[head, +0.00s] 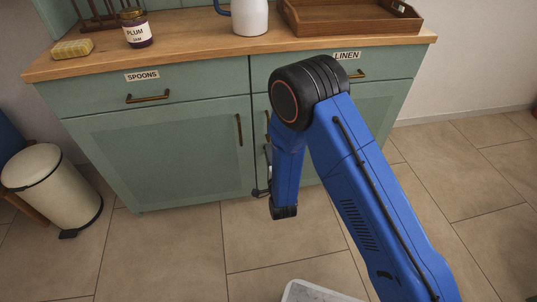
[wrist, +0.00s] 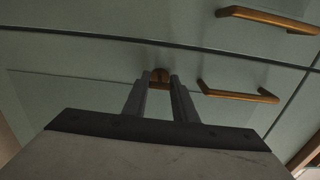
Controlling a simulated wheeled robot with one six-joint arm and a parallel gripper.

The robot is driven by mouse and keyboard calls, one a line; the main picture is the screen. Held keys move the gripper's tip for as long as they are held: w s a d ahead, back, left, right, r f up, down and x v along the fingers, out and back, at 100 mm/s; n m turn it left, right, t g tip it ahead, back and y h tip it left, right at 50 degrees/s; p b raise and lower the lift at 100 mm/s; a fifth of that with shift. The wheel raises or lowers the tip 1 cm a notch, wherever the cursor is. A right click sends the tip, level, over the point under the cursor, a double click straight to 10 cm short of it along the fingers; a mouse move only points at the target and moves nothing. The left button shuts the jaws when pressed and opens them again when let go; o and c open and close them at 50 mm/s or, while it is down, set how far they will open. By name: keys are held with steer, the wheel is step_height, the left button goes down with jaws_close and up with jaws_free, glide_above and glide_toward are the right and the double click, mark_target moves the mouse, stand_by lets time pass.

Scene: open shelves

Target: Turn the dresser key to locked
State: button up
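The dresser (head: 165,150) is green with a wooden top, two labelled drawers and doors below. In the wrist view a small brown piece (wrist: 160,75), which looks like the key, stands out from a green front. My gripper (wrist: 160,84) has its two dark fingers pointing at this front, one on each side of the brown piece. I cannot tell whether the fingers press on it or only flank it. The key's turn angle is not readable. In the head view my blue arm covers the right part of the dresser and hides the key.
Bronze handles (wrist: 238,92) and (wrist: 270,18) stick out close to my fingers. A wooden tray (head: 350,16), a white mug (head: 250,17), a plum jam jar (head: 136,28) and a sponge (head: 72,49) are on top. A cream bin (head: 50,190) stands left. The floor ahead is clear.

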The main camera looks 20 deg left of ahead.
steer(key=o, duration=0.4)
steer(key=v, duration=1.7)
steer(key=shift+s, duration=0.2)
